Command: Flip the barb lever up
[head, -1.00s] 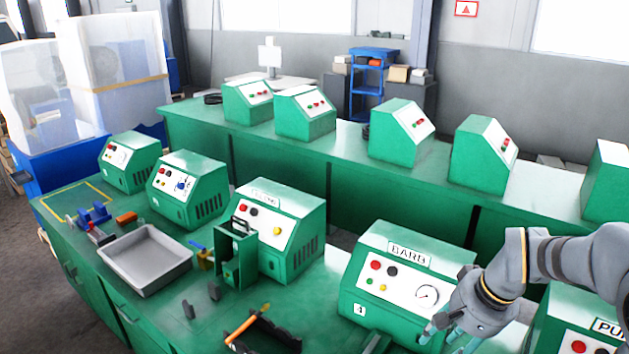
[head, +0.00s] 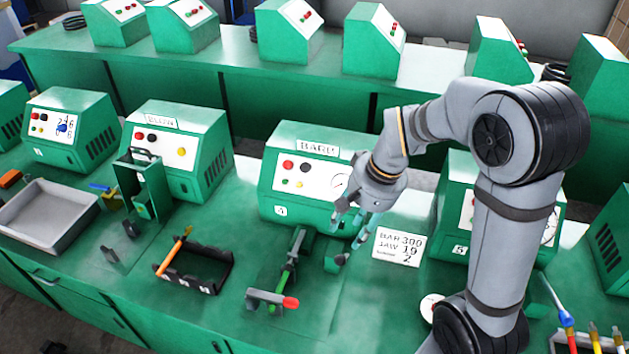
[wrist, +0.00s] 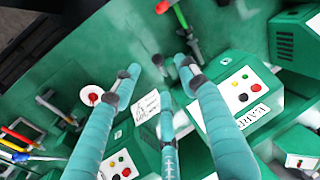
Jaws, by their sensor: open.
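The green box labelled BARB (head: 312,175) has red and black buttons and a dial; it also shows at the right in the wrist view (wrist: 214,78). In front of it, a green lever (head: 288,268) with a red tip (head: 291,302) lies low, pointing toward the bench's front edge. The red tip is at the top of the wrist view (wrist: 162,7). My gripper (head: 350,238), with teal fingers, hangs at the box's front right corner, to the right of the lever and apart from it. Its fingers are spread and empty in the wrist view (wrist: 160,82).
A white card (head: 398,246) with printed figures lies right of my gripper. A black rack with an orange-handled tool (head: 174,250) is left of the lever. A green fixture (head: 150,188) and grey tray (head: 45,215) stand farther left. Another green box (head: 455,205) is behind my arm.

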